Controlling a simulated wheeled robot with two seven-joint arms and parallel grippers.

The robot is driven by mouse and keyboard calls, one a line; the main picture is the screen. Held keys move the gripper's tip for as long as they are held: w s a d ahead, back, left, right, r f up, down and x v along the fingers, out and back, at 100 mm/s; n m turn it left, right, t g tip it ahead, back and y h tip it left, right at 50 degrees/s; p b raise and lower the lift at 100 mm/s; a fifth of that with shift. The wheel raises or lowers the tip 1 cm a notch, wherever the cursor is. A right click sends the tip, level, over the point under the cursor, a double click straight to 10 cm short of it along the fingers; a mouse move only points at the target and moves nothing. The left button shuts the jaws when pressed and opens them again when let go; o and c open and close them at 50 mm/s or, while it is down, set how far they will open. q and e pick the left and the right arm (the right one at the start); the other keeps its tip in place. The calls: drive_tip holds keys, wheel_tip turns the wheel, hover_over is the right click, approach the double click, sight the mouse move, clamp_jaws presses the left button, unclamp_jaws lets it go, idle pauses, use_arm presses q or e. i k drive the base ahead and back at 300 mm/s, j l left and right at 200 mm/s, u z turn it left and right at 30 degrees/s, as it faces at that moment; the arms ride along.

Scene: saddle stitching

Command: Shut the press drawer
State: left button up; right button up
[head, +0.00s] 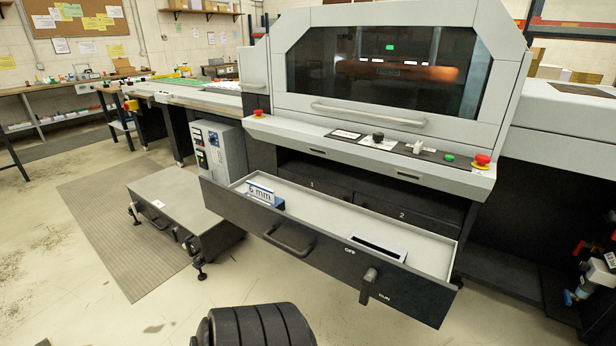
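The press drawer (225,207) is pulled out from the front of the grey press (400,172). It has a dark front panel with a bar handle (288,243) at its left part and a dark lever (369,284) between the marks OFF and RUN at its right part. Neither of my grippers is in the head view.
A grey control box (217,150) is beside the press. Dark compartments marked 1 and 2 (402,215) lie behind the open drawer.

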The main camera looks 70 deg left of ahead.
sight(314, 227)
drive_tip(key=u, duration=2.3)
